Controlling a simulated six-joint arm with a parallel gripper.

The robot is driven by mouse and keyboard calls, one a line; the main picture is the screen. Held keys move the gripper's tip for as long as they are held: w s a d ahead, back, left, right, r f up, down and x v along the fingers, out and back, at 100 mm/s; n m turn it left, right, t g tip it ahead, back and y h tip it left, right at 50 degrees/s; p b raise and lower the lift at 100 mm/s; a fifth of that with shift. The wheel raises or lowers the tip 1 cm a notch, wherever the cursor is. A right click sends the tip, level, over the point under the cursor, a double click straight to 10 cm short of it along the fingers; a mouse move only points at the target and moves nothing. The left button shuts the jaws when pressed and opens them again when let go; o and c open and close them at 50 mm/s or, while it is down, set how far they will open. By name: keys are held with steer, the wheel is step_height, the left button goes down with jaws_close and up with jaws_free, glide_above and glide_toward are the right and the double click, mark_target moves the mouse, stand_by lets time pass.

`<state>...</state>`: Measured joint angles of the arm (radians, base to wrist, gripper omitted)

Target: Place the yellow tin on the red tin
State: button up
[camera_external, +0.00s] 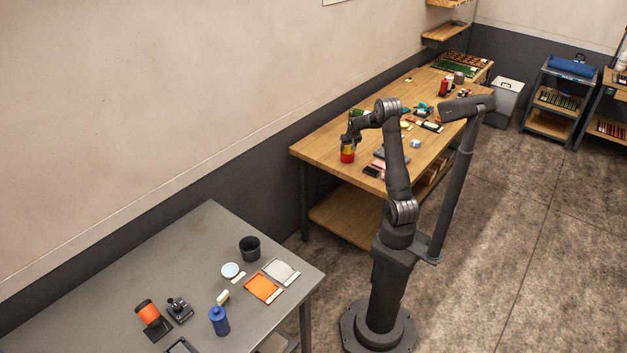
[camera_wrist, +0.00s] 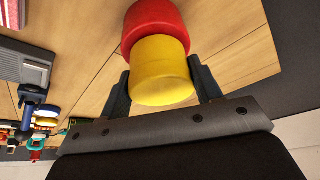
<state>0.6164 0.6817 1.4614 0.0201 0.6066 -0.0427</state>
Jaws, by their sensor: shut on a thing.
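The yellow tin (camera_wrist: 160,72) is between the two fingers of my gripper (camera_wrist: 163,88) in the wrist view, and my gripper is shut on it. The red tin (camera_wrist: 150,17) shows just beyond the yellow tin, on the wooden table. In the external view the red tin (camera_external: 347,157) stands near the table's left end, with the yellow tin (camera_external: 347,144) directly above it and lined up with it. The two look touching or nearly so; I cannot tell whether a small gap is left. My gripper (camera_external: 349,139) is small and partly dark there.
The wooden table (camera_external: 318,148) holds several small items to the right of the tins, including a grey device (camera_wrist: 32,70) and a teal and red item (camera_wrist: 36,143). Bare wood surrounds the tins. A grey table (camera_external: 205,240) with other objects stands in front.

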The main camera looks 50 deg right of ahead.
steer(key=shift+f, duration=0.2)
steer(key=o, duration=1)
steer(key=shift+s+r, duration=0.1)
steer(key=shift+r, duration=0.4)
steer(key=v, duration=1.1)
steer(key=shift+s+a, duration=0.1)
steer(key=shift+a, duration=0.05)
